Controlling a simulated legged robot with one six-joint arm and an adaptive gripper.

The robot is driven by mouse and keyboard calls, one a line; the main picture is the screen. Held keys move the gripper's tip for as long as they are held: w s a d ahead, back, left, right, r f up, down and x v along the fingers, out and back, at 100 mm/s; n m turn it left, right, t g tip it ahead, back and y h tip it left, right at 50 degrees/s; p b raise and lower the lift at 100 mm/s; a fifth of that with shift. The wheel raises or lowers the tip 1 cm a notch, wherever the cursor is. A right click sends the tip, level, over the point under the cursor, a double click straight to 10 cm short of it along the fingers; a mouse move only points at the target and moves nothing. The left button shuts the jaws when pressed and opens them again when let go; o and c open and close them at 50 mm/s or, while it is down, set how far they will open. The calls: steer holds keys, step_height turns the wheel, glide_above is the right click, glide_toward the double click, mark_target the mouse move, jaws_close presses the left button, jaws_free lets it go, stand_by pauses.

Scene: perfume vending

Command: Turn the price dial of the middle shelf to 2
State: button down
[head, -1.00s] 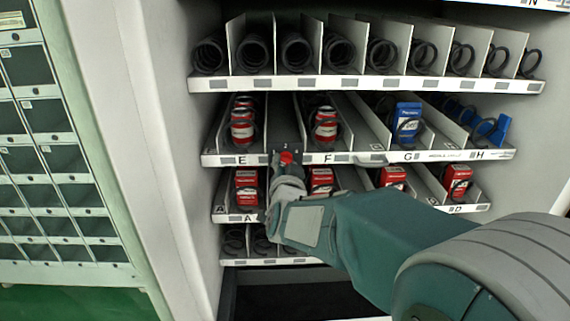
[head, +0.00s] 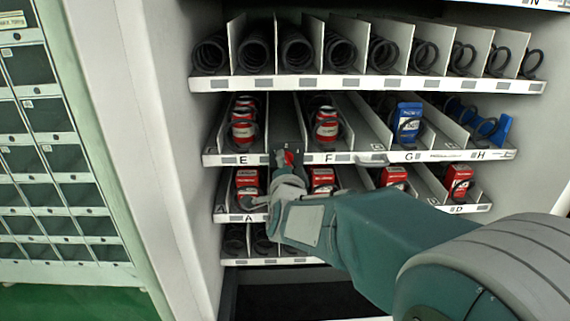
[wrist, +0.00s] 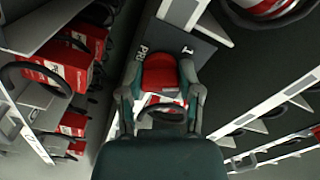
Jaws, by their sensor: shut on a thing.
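The red price dial (head: 289,158) sits on a dark plate (head: 287,144) at the front edge of the middle shelf (head: 365,158), between the E and F labels. A small "2" shows on the plate above the dial. In the wrist view the red dial (wrist: 160,72) is between my fingers, and the plate (wrist: 185,42) shows "1" and part of the word "PRICE". My gripper (wrist: 158,84) is shut on the dial, one finger on each side. My gripper hides the lower part of the dial in the head view, and I cannot tell which number it points to.
Red-and-white cans (head: 242,128) and a blue box (head: 407,122) stand in middle-shelf lanes. Red boxes (head: 247,181) stand on the shelf below, close to my gripper. Empty black coils fill the top shelf (head: 365,84). A pale cabinet wall (head: 170,150) is at left.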

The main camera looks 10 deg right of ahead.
steer(key=m, duration=0.5)
steer(key=shift+f+m, duration=0.1)
steer(key=shift+m, duration=0.2)
stand_by(0.4)
steer(key=shift+c, duration=2.2)
jaws_free()
steer(key=shift+o, duration=0.8)
steer(key=s+a, duration=0.2)
steer(key=s, duration=0.9)
steer(key=shift+s+a, duration=0.15)
steer(key=shift+s, duration=0.2)
